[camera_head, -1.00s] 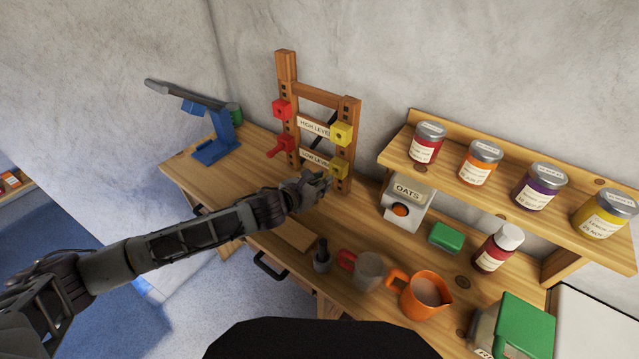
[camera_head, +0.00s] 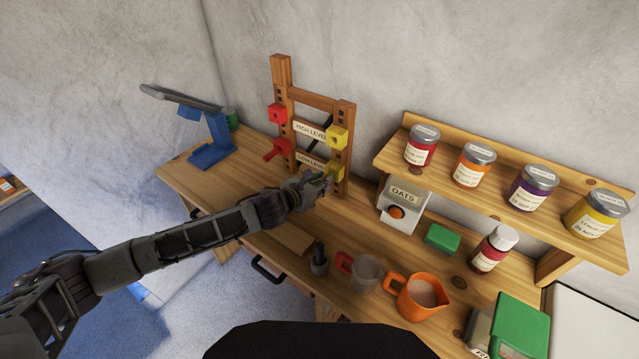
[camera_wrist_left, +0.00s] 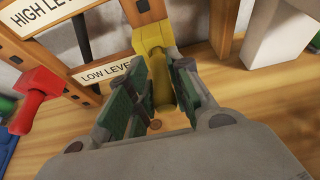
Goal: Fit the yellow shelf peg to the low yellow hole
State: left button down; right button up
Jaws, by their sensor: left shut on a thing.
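A wooden frame (camera_head: 345,115) with "HIGH LEVEL" and "LOW LEVEL" labels stands at the back of the bench. The low yellow piece (camera_head: 335,168) is on its right post, below a high yellow block (camera_head: 337,137). My left gripper (camera_head: 322,183) is right in front of the low yellow spot. In the wrist view its fingers (camera_wrist_left: 158,105) are around the yellow peg (camera_wrist_left: 160,82), which reaches up to the yellow part at the post (camera_wrist_left: 148,12). The hole itself is hidden, so I cannot tell how deep the peg sits. My right gripper is not in view.
A red block (camera_head: 277,113) and a red peg (camera_head: 277,150) are on the left post. A blue stand (camera_head: 212,145) is at left.

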pick_arm(q)
jog(key=shift+w+d, duration=0.35)
jog(key=shift+w, duration=0.1)
jog(key=c, duration=1.2)
grip_release()
jog(key=shift+s+a, duration=0.1)
jog(key=v, duration=1.1)
jog(key=shift+s+a, duration=0.25)
jog(key=shift+d+r, duration=0.1)
jog(key=shift+d, duration=0.05)
dwell(0.4)
